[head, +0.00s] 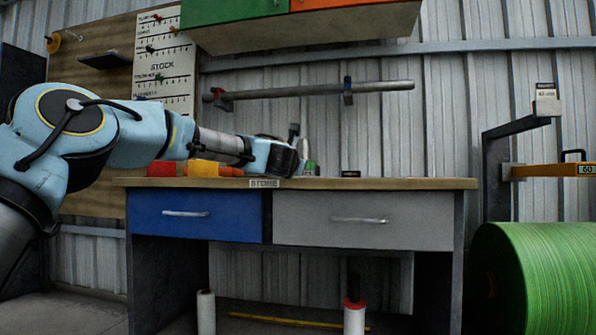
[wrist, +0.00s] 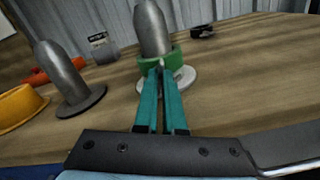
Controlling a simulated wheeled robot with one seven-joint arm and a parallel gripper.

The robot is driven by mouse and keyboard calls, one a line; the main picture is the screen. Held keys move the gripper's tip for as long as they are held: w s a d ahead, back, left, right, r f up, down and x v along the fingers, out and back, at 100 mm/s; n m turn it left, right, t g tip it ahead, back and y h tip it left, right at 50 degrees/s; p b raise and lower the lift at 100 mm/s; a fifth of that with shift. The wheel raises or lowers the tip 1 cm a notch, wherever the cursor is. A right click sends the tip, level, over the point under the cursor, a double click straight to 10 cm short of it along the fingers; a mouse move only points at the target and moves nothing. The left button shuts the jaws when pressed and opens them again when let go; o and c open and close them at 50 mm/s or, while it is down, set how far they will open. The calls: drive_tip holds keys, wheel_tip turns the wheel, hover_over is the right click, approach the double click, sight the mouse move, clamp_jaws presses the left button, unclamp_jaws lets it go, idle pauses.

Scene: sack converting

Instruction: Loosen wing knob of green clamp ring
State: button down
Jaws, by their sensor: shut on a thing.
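The green clamp ring (wrist: 174,57) sits around the lower part of a grey round-topped post (wrist: 151,25) that stands on a pale round base (wrist: 187,77). My gripper (wrist: 161,72) reaches the near side of the ring with its two teal fingers close together. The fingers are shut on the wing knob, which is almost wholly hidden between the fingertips. In the head view my gripper (head: 300,162) is low over the workbench top, and it blocks most of the ring and post.
A second grey post (wrist: 60,72) on a dark base stands to the left, beside a yellow round part (wrist: 20,106). A small black item (wrist: 202,31) lies behind on the workbench (head: 400,183). The bench top right of the ring is mostly clear.

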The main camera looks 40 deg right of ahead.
drive_tip(key=shift+n, duration=0.3)
idle(0.4)
drive_tip(key=c, duration=1)
unclamp_jaws()
drive_tip(key=v, duration=1.1)
drive_tip(key=shift+w, duration=0.1)
